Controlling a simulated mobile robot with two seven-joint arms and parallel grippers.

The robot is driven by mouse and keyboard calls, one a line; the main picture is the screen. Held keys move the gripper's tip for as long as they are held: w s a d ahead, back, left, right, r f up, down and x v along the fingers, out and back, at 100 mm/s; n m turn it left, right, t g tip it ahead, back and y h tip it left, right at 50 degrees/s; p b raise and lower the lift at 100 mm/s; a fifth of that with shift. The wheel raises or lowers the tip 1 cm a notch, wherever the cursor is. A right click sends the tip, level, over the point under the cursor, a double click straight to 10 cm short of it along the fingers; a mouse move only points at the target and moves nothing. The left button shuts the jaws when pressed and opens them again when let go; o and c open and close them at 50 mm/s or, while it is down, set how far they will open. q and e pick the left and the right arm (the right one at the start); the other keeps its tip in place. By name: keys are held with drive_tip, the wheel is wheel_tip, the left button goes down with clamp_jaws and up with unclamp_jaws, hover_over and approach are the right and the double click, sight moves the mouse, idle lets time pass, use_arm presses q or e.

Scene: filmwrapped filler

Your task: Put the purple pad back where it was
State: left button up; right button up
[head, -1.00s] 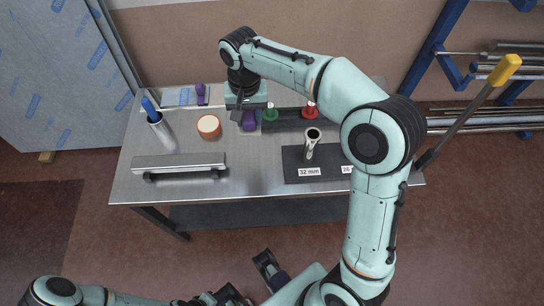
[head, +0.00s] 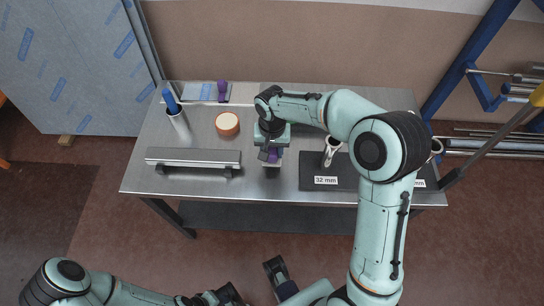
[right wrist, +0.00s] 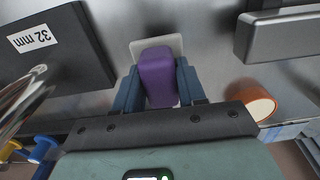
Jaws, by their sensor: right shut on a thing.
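The purple pad (right wrist: 158,75) is between the two fingers of my right gripper (right wrist: 158,88) in the right wrist view. A pale plate (right wrist: 157,46) shows at the pad's far end; I cannot tell whether it is part of the pad. In the head view, my right gripper (head: 270,153) is shut on the pad (head: 272,156) over the middle of the steel table. The pale plate (head: 271,165) shows just in front of it. My left arm is at the bottom left of the head view; its fingers cannot be made out clearly.
Left of my right gripper are an orange roll (head: 228,124), a grey bar handle (head: 192,157) and a cup with a blue item (head: 179,122). Another purple item (head: 222,91) stands at the back. Bare steel (head: 250,183) is in front.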

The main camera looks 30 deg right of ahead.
sight(272, 156)
drive_tip(key=shift+f, duration=1.95)
drive_tip(key=shift+f+b, duration=0.1)
drive_tip(key=shift+b, duration=0.2)
drive_tip(key=shift+f, duration=0.15)
drive_tip(key=o, duration=1.1)
drive_tip(key=shift+r, duration=0.6)
wheel_tip(272, 156, up, 11)
drive_tip(key=shift+r+p, duration=0.2)
drive_tip(key=shift+p, duration=0.75)
